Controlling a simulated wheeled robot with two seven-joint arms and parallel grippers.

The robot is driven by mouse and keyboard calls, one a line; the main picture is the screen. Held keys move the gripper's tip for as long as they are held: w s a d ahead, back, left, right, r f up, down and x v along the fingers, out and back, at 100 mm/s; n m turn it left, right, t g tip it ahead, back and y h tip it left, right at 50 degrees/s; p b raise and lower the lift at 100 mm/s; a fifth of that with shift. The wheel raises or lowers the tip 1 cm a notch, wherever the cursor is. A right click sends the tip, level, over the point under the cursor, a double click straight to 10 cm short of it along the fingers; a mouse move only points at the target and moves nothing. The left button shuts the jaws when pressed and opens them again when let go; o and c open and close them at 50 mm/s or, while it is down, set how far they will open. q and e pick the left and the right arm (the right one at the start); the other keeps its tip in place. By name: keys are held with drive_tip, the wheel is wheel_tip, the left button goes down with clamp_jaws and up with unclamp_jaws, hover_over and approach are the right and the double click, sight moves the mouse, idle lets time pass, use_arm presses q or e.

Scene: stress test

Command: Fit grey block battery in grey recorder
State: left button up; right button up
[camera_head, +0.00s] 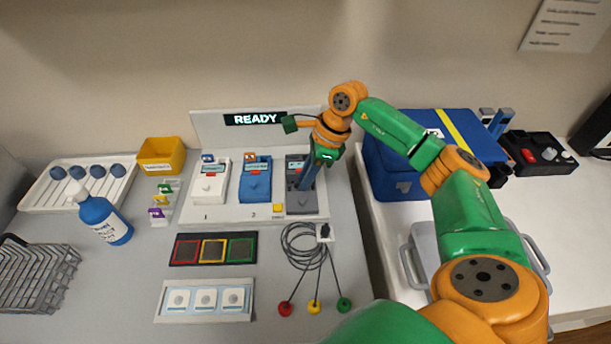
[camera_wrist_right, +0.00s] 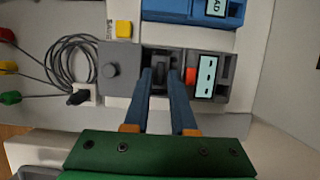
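The grey recorder (camera_head: 302,203) stands in the right-hand bay of the white station, beyond the bays marked 1 and 2. In the right wrist view the recorder (camera_wrist_right: 121,59) shows a round knob, a dark recess, a red part and a pale display. My right gripper (camera_head: 308,181) points down at it. In the wrist view its two blue fingers (camera_wrist_right: 160,78) are apart, with their tips at the recess. A dark grey block-like shape (camera_wrist_right: 160,57) shows in the recess just beyond the tips; I cannot tell whether it is the battery. My left gripper is not in view.
White (camera_head: 209,183) and blue (camera_head: 254,180) recorders stand left of the grey one. Cables with coloured ends (camera_head: 314,306) lie in front. A blue case (camera_head: 398,184) and a black device (camera_head: 540,150) stand at right.

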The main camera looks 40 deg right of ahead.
drive_tip(key=shift+r+p, duration=1.55)
drive_tip(key=shift+r, duration=0.45)
drive_tip(key=shift+o, duration=0.3)
drive_tip(key=o, duration=0.5)
drive_tip(key=shift+f, duration=0.1)
wheel_tip(320, 180, up, 3)
drive_tip(key=shift+r+p, duration=0.1)
drive_tip(key=shift+p, duration=1.15)
